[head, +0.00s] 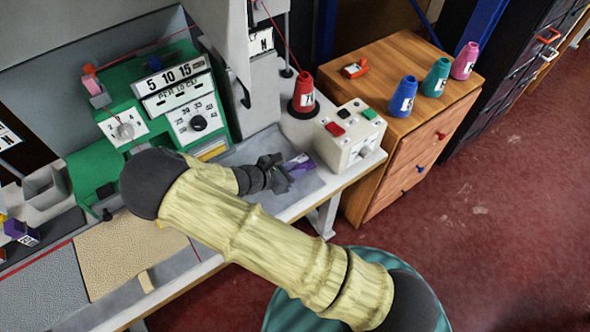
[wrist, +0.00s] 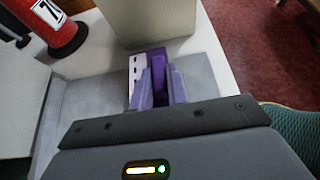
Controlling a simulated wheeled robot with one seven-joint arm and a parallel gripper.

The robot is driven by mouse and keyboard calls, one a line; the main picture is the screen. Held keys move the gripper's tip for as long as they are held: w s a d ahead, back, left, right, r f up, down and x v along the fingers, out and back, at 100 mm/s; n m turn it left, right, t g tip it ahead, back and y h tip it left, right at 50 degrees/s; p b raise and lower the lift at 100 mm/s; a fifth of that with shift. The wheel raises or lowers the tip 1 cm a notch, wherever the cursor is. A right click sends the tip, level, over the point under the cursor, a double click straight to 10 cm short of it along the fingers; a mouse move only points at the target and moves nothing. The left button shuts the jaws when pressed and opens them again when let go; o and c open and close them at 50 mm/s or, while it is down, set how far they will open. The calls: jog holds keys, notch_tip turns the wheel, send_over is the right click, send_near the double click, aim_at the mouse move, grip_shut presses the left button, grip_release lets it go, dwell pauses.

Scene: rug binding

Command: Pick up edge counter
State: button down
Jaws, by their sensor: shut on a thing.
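The edge counter, a small purple block with a white marked face, is at my fingertips on the right side of the bench in the head view (head: 299,161). It also shows in the wrist view (wrist: 159,60), between and beyond the fingers. My gripper (head: 280,172) is shut on it, and the fingers show in the wrist view (wrist: 159,88). The edge counter is over a grey pad (head: 312,184); I cannot tell whether it touches it. The fingers hide part of it.
A cream control box (head: 345,140) with red, black and green buttons stands just beyond the edge counter. A red cone (head: 303,95) is behind it. A green machine (head: 165,110) stands to the left. A wooden cabinet (head: 415,120) holds blue, teal and pink cones.

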notch_tip(320, 180, up, 9)
jog(key=shift+r, duration=0.1)
dwell(0.3)
jog(key=shift+s+d, duration=0.1)
dwell(0.4)
